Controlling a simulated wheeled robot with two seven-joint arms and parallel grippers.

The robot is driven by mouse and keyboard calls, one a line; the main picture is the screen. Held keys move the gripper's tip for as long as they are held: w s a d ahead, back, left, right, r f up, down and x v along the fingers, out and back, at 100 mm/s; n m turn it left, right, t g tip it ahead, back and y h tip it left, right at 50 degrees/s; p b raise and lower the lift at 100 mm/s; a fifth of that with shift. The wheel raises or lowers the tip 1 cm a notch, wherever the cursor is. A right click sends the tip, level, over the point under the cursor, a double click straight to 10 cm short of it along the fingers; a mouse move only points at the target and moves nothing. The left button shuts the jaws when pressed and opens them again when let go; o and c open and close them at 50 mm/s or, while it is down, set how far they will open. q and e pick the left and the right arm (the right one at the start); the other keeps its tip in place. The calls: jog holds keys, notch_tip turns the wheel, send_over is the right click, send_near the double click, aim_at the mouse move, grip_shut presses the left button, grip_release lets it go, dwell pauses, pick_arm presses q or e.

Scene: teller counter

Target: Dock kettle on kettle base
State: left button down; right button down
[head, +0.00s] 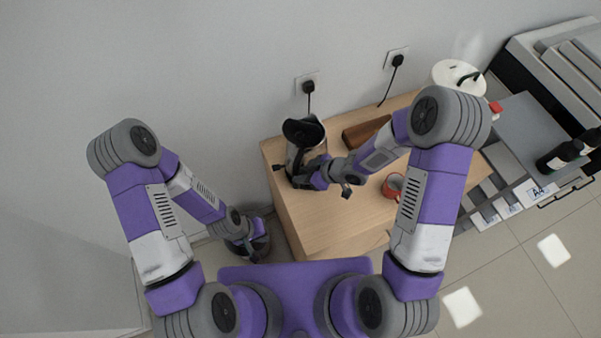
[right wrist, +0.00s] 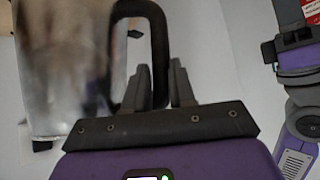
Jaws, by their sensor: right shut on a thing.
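The kettle (head: 304,158), glossy grey with a black lid and black handle, is at the left end of the wooden counter. It looks roughly upright; I cannot tell whether it touches the surface beneath. My right gripper (head: 309,178) is shut on its handle. In the right wrist view the metallic kettle body (right wrist: 70,70) fills the left, and the black handle (right wrist: 158,40) runs down to the fingers of my right gripper (right wrist: 168,80). I cannot make out the kettle base. My left gripper (head: 252,243) hangs low left of the counter, apart from the kettle; its jaws are unclear.
The wooden counter (head: 330,215) also bears a brown box (head: 366,132) and a red mug (head: 392,187). A white round appliance (head: 447,72) stands at the back right. Two wall sockets with black plugs (head: 308,87) are behind. Dark bottles (head: 562,155) and grey trays are at right.

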jog(key=shift+d+r+p, duration=0.2)
jog(key=shift+d+p, duration=0.15)
jog(key=shift+d, duration=0.1)
dwell(0.9)
jog(key=shift+s+f, duration=0.1)
jog(key=shift+f, duration=0.15)
dwell(0.3)
jog(key=c, duration=1.2)
grip_release()
jog(key=p+v, duration=0.7)
jog(key=v, duration=0.4)
jog(key=shift+d+f+p, duration=0.1)
jog(key=shift+d+p, duration=0.05)
jog(key=shift+p, duration=0.25)
jog(key=shift+s, duration=0.1)
